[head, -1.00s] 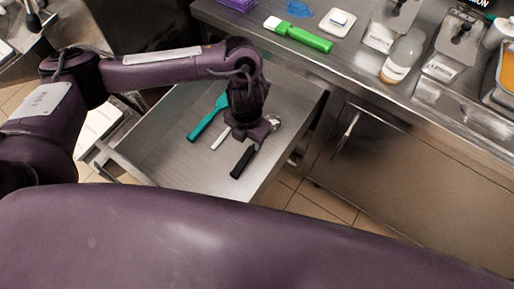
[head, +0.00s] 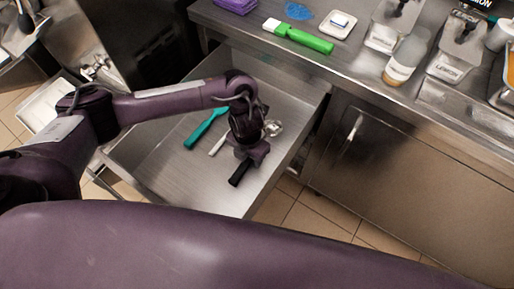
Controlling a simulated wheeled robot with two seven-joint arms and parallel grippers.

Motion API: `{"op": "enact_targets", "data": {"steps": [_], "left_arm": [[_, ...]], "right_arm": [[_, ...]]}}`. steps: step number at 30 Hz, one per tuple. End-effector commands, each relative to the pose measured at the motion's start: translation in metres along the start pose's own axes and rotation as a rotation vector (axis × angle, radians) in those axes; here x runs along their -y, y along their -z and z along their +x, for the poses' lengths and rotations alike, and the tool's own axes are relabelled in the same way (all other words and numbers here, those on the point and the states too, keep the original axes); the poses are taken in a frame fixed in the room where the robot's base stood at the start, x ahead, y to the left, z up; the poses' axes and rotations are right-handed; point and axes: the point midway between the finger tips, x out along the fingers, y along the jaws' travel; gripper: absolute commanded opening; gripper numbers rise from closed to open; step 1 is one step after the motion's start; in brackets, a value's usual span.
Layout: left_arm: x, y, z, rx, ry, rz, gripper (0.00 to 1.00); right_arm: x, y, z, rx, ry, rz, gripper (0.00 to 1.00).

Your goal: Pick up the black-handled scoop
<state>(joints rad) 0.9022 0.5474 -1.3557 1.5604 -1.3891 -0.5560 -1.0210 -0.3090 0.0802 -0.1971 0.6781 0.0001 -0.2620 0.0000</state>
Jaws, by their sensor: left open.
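The black-handled scoop (head: 239,174) lies in the open steel drawer. Its black handle points to the lower left, and its metal head (head: 273,128) shows to the upper right. My left gripper (head: 248,158) is open and points down over the middle of the scoop, hiding part of it. I cannot tell whether its fingers touch the handle. My right gripper is not in view.
A teal spatula (head: 206,127) and a white-handled utensil (head: 217,145) lie left of the scoop in the drawer (head: 165,175). The steel counter above holds a green-handled brush (head: 305,39), a bottle (head: 405,60) and dispensers. The drawer's front is bare.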

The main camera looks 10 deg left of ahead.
Motion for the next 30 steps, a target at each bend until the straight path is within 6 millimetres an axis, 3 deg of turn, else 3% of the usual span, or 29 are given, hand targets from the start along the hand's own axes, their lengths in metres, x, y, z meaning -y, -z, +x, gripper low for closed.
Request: {"op": "enact_targets", "data": {"steps": [2, 11, 23, 28, 30], "left_arm": [[0.0, 0.0, 0.0, 0.0, 0.0, 0.0, 0.41], [0.0, 0.0, 0.0, 0.0, 0.0, 0.0, 0.01], [0.0, -0.001, -0.008, 0.002, 0.0, 0.001, 0.0], [0.0, -0.001, -0.03, 0.004, -0.001, 0.001, 0.0], [-0.001, -0.003, -0.05, 0.007, -0.003, 0.003, 0.0]], "right_arm": [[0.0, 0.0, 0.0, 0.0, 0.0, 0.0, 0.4], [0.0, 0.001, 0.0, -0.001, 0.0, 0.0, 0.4], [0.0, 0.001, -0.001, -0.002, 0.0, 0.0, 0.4], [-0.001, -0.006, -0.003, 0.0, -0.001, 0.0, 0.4], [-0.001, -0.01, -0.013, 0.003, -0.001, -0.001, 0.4]]}}
